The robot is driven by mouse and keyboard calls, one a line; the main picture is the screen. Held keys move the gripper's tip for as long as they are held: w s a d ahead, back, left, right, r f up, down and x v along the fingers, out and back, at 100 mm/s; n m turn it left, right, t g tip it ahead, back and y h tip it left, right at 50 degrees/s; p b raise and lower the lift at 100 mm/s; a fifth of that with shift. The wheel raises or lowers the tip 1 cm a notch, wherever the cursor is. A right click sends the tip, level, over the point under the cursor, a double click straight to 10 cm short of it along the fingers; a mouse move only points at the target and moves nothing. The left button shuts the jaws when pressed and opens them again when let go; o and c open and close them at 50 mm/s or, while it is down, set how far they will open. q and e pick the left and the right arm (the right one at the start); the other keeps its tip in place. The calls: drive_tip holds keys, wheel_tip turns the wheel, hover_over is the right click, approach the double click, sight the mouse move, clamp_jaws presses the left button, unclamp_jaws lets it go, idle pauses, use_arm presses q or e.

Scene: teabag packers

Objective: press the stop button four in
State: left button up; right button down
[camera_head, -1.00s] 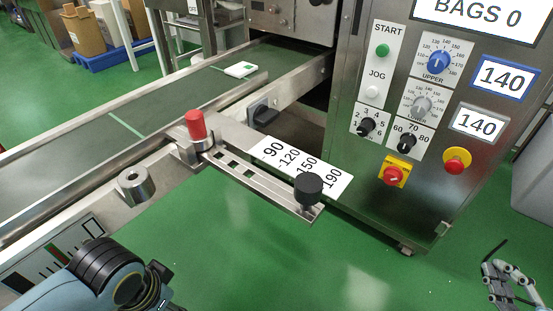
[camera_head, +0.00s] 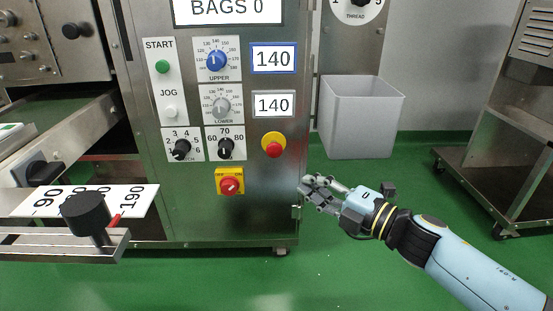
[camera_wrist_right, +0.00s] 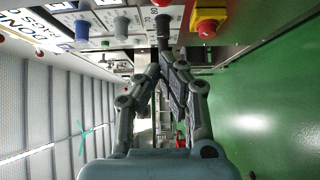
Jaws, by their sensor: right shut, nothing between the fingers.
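The stop button (camera_head: 273,145) is a red mushroom head on a round yellow base, on the right side of the steel panel (camera_head: 190,230) in the head view. A red sliver at the top edge of the right wrist view seems to be it (camera_wrist_right: 160,2). My right gripper (camera_head: 306,188) is shut and empty, just right of the panel's edge, below and to the right of the stop button, apart from it. Its fingers (camera_wrist_right: 158,64) meet in the right wrist view. My left gripper is out of view.
A red rotary switch on a yellow plate (camera_head: 230,186) sits below and left of the stop button. The panel also has a green START button (camera_head: 162,67) and several knobs. A grey bin (camera_head: 360,120) stands behind at right. A black-knobbed bar (camera_head: 86,213) juts out at left.

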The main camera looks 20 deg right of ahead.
sight(274, 148)
use_arm(q)
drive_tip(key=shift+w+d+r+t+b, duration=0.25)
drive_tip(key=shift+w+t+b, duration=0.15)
drive_tip(key=shift+b, duration=0.2)
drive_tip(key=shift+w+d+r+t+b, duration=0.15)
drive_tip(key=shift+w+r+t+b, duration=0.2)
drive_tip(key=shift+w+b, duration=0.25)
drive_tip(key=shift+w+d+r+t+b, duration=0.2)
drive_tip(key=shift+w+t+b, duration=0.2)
drive_tip(key=shift+b, duration=0.2)
use_arm(e)
drive_tip(key=w+d+x, duration=0.1)
drive_tip(key=d+x, duration=0.1)
drive_tip(key=x, duration=1)
drive_tip(key=shift+w+d, duration=0.2)
drive_tip(key=shift+w, duration=0.05)
drive_tip(key=shift+f, duration=0.1)
